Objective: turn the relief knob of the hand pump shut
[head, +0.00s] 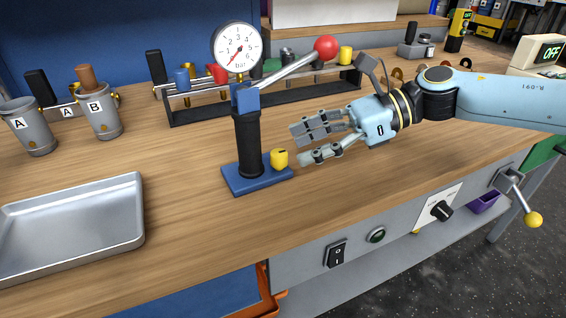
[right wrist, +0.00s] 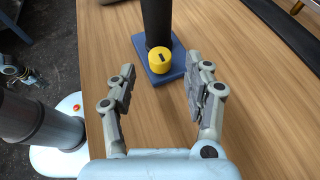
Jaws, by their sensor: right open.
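The hand pump (head: 249,140) stands upright on a blue base plate on the wooden bench, with a gauge (head: 237,48) on top and a lever ending in a red ball. Its yellow relief knob (head: 279,158) sits low on the right of the black body. My right gripper (head: 300,143) is open and empty, just right of the knob and apart from it. In the right wrist view, the yellow knob (right wrist: 160,60) with a dark mark on its face lies ahead of and between the open fingers (right wrist: 160,88).
A metal tray (head: 140,215) lies at the left, with grey cups (head: 104,120) behind it. A rack (head: 190,112) with coloured-handled tools stands behind the pump. The bench's front panel carries a switch (head: 336,254). Bare wood lies in front of the pump.

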